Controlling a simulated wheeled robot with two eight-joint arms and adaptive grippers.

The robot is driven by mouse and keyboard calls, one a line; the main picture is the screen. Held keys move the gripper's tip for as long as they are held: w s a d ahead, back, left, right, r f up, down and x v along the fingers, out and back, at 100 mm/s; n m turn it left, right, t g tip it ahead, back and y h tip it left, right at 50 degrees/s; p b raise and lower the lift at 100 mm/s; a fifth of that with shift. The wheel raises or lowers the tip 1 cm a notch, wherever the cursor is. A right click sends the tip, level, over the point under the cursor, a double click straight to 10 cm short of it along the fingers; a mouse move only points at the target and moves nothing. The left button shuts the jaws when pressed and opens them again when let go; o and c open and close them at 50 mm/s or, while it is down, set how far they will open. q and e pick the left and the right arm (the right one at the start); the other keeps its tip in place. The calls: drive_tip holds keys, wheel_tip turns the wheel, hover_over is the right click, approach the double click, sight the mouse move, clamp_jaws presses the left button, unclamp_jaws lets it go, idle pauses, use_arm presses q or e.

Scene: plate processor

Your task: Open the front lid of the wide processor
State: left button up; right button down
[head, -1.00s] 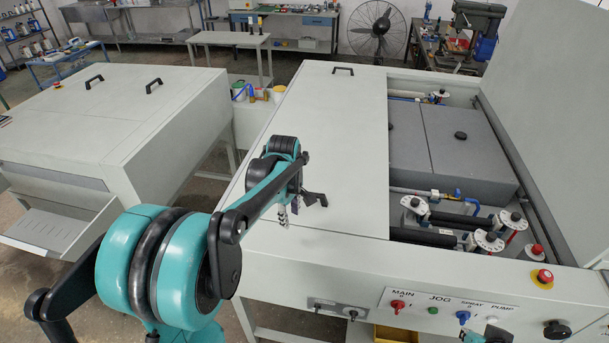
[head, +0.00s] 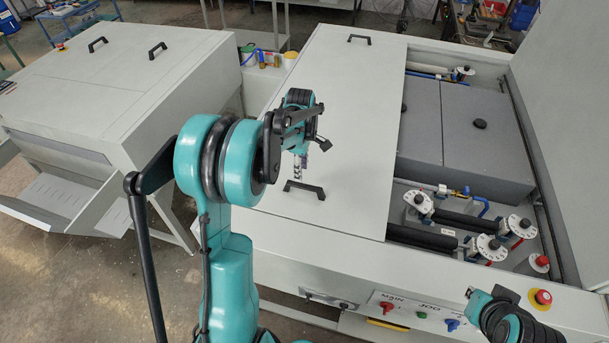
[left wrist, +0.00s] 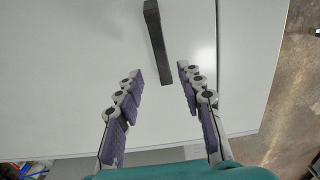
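The wide processor (head: 480,278) stands at the right, with its flat pale front lid (head: 345,110) lying shut on the left part of its top. The lid has a black near handle (head: 304,189) and a black far handle (head: 359,38). My left gripper (head: 299,172) hangs just above and beyond the near handle in the head view. In the left wrist view, my left gripper (left wrist: 159,71) is open and empty, its purple-padded fingers apart. A black handle (left wrist: 154,38) lies ahead, its lower end between the fingertips in the picture. No contact shows. My right gripper's fingers do not show.
The processor's right part is open, showing rollers (head: 425,237) and grey covers (head: 460,140), beside a raised panel (head: 570,110). A red stop button (head: 543,297) sits at the front right. Another machine (head: 110,100) stands at the left, with floor between.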

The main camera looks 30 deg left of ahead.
sight(301, 185)
use_arm(q)
wheel_tip(301, 185, down, 6)
drive_tip(key=shift+s, duration=0.15)
clamp_jaws()
